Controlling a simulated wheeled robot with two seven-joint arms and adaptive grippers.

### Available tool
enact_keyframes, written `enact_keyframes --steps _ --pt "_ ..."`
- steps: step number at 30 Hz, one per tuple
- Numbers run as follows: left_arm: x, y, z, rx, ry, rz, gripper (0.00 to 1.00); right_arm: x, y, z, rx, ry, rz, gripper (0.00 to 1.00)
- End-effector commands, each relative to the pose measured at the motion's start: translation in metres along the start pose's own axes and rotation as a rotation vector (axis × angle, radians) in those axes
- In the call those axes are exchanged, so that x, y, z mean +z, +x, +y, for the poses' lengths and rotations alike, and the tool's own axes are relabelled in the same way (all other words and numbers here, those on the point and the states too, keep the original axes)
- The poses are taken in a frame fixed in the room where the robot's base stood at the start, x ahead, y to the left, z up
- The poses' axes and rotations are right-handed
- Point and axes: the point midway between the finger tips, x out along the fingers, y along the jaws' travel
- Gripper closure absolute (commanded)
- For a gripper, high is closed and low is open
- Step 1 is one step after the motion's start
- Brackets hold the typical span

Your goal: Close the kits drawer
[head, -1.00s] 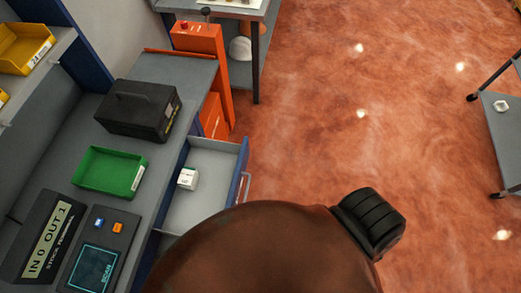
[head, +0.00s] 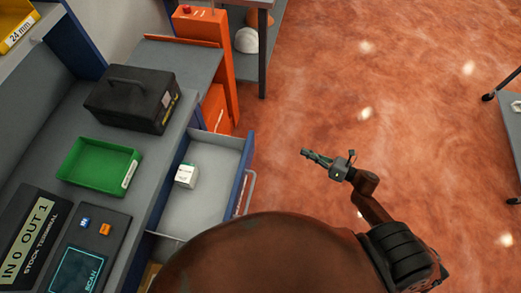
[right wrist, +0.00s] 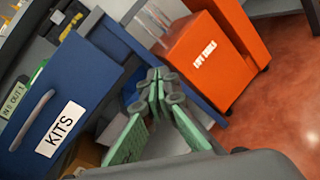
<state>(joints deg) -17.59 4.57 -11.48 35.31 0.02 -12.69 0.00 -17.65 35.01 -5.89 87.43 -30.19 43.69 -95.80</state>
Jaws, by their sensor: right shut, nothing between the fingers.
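The kits drawer (head: 205,217) stands pulled out from the workbench in the head view, with a small white box (head: 186,175) inside. Its blue front and silver handle face right. In the right wrist view the drawer's blue front (right wrist: 85,70) carries a white KITS label and shows at the left. My right gripper (head: 308,155) is shut and empty, to the right of the drawer front and apart from it, above the floor. It also shows in the right wrist view (right wrist: 158,80). My left gripper is out of view.
A green bin (head: 100,165), a black case (head: 132,98) and a stock terminal (head: 32,240) stand on the bench. An orange cabinet (head: 205,55) stands beyond the drawer. The red floor to the right is open, with a cart (head: 510,110) at the far right edge.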

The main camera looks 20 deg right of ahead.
Motion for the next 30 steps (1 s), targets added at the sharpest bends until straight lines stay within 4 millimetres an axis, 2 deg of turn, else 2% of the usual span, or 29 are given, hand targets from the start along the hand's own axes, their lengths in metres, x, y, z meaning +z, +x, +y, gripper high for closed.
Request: enact_keyframes --steps 1,3,7,11,17,24,30 --pt "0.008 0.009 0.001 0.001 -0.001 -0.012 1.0 0.008 0.005 0.026 0.093 -0.147 0.014 1.0" --pt "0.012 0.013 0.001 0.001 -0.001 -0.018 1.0 0.018 0.008 0.059 0.198 -0.314 0.017 1.0" --pt "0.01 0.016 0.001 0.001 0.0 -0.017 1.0 0.026 0.009 0.095 0.315 -0.496 0.012 1.0" --pt "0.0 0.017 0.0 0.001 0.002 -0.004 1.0 0.028 0.013 0.108 0.351 -0.551 0.007 1.0" --pt "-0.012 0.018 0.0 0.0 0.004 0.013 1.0 0.026 0.042 0.117 0.351 -0.549 0.004 1.0" --pt "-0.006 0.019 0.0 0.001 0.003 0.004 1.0 0.021 0.09 0.133 0.349 -0.549 0.004 1.0" --pt "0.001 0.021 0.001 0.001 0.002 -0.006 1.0 0.017 0.121 0.144 0.348 -0.548 0.006 1.0"
